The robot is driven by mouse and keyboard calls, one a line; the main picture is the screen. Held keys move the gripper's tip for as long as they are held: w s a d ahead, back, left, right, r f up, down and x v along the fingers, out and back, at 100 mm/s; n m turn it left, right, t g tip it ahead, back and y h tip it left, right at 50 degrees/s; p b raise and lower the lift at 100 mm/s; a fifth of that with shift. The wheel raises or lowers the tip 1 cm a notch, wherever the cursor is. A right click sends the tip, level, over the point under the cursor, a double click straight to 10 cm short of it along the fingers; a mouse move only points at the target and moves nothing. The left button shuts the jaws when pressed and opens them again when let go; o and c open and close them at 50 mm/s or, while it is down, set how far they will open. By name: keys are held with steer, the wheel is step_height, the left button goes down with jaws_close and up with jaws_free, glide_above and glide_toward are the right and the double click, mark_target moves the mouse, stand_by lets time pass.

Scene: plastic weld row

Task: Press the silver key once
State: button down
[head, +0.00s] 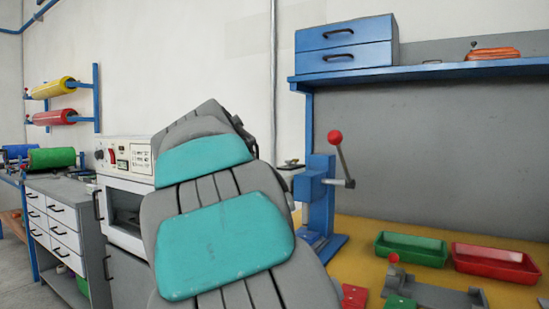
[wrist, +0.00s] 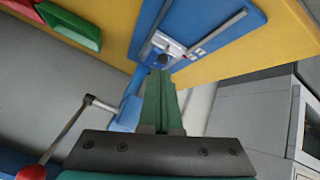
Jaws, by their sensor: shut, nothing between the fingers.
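I cannot clearly make out a silver key in either view. The white machine (head: 125,205) at left in the head view has a front panel with a red switch and small controls, partly hidden by my arm. In the wrist view a small silver-grey plate (wrist: 166,43) with a dark round part lies on the blue base (wrist: 232,14) of the lever press. My gripper (wrist: 159,72) is shut and empty, its green fingers pointing toward that plate; the gap cannot be judged. In the head view my arm hides my gripper.
The blue lever press (head: 320,190), with a red-balled lever, stands on the yellow bench (head: 365,232). A green tray (head: 411,249) and a red tray (head: 495,262) lie to its right. A blue shelf (head: 430,70) runs above. A grey drawer cabinet (head: 55,215) stands at left.

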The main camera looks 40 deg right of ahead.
steer(key=w+d+r+m+t+h, duration=0.1)
steer(key=w+r+m+h, duration=0.1)
steer(key=r, duration=0.7)
steer(key=w+d+r+m+t+h+b, duration=0.1)
steer(key=w+d+r+m+h, duration=0.1)
steer(key=w+r, duration=0.5)
steer(key=shift+w+d+r+m+t+h+b, duration=0.15)
steer(key=shift+w+r+m+t+h+b, duration=0.15)
steer(key=shift+r+m+h, duration=0.8)
steer(key=shift+d+r+n, duration=0.1)
steer(key=shift+r+n, duration=0.2)
steer(key=shift+n, duration=0.2)
steer(key=p, duration=0.2)
glide_above(284, 168)
step_height(284, 168, down, 2)
steer(key=shift+w+d+f, duration=0.1)
steer(key=shift+f+b, duration=0.8)
steer(key=shift+f, duration=1.2)
